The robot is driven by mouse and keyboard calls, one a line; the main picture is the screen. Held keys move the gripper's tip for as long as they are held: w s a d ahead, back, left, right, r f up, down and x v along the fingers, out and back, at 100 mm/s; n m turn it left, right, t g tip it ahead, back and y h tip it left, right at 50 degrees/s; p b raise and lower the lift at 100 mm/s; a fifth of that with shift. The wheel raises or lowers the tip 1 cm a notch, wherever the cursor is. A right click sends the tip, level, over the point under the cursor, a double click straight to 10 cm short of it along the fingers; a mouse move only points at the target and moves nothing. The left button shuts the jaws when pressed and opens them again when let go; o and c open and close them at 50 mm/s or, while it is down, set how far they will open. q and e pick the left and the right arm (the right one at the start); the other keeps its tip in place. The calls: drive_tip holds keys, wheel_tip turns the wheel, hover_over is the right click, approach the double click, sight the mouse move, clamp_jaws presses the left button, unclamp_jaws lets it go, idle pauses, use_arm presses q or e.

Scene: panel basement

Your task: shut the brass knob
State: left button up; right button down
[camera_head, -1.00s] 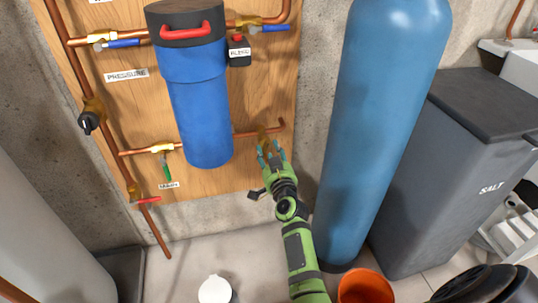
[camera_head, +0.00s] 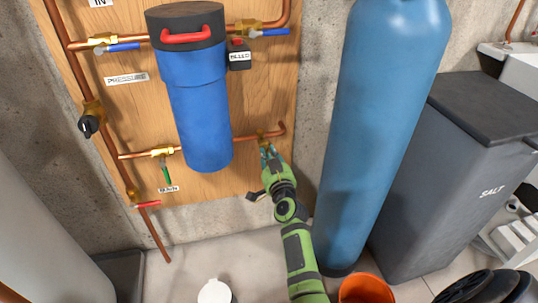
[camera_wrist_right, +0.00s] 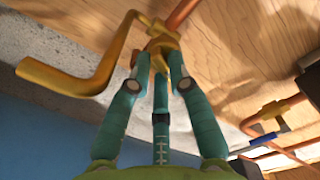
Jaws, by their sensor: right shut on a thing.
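The brass knob (camera_wrist_right: 176,68) is on a small brass valve at the right end of the lower copper pipe, low on the wooden board. In the head view the brass valve (camera_head: 262,136) is just beyond my fingertips, and the knob is mostly hidden by them. My right gripper (camera_head: 267,151) reaches up to it from below. In the right wrist view its teal fingers (camera_wrist_right: 160,62) are drawn together on the knob, with brass showing between and behind the tips. How far the knob is turned cannot be told. My left gripper is not in view.
A blue filter housing (camera_head: 200,115) hangs left of my gripper. A tall blue tank (camera_head: 375,130) stands close on the right, beside a grey salt bin (camera_head: 440,180). An orange bucket (camera_head: 366,289) is on the floor near my arm. A green-handled valve (camera_head: 164,163) is further left.

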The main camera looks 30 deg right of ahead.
drive_tip(key=shift+m+p, duration=0.4)
drive_tip(key=shift+m, duration=0.5)
drive_tip(key=m+p, duration=0.1)
drive_tip(key=m, duration=0.3)
drive_tip(key=shift+a+m, duration=0.1)
drive_tip(key=shift+m, duration=0.2)
drive_tip(key=m, duration=0.3)
drive_tip(key=shift+a+m+p, duration=0.1)
drive_tip(key=shift+m+p, duration=0.2)
drive_tip(key=shift+p, duration=0.05)
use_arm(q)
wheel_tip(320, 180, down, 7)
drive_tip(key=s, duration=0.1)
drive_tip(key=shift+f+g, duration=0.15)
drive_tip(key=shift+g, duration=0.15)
use_arm(e)
drive_tip(key=shift+a+f+m, duration=0.1)
drive_tip(key=shift+m, duration=1.9)
drive_tip(key=c, duration=1.1)
unclamp_jaws()
drive_tip(key=shift+c, duration=0.2)
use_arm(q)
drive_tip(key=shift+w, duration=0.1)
